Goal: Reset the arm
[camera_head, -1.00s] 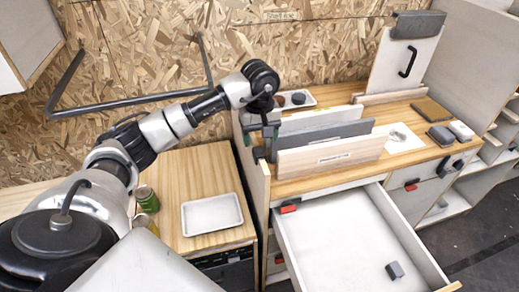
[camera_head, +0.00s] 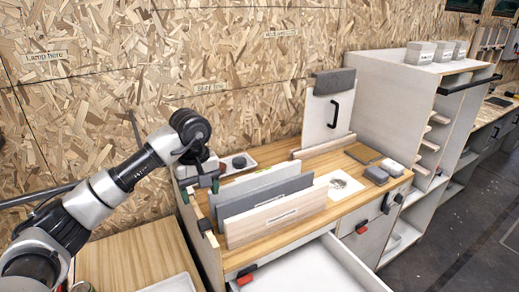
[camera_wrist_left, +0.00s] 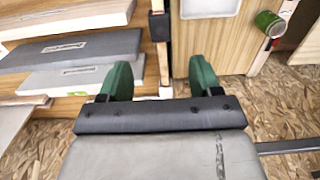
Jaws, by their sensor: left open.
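My left arm (camera_head: 105,192) reaches in from the left of the head view. Its gripper (camera_head: 204,186) hangs beside the left end of the wooden workbench, near the upright boards. In the left wrist view the gripper (camera_wrist_left: 160,80) shows two green fingers spread apart with nothing between them. Beyond the fingers are the bench's side edge and a wooden surface. My right gripper is not in view.
Upright boards (camera_head: 275,214) stand on the bench beside the gripper. An open white drawer (camera_head: 315,268) sticks out at the front. A tray (camera_head: 172,285) lies on the lower wooden surface. A green can (camera_wrist_left: 268,22) shows in the wrist view.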

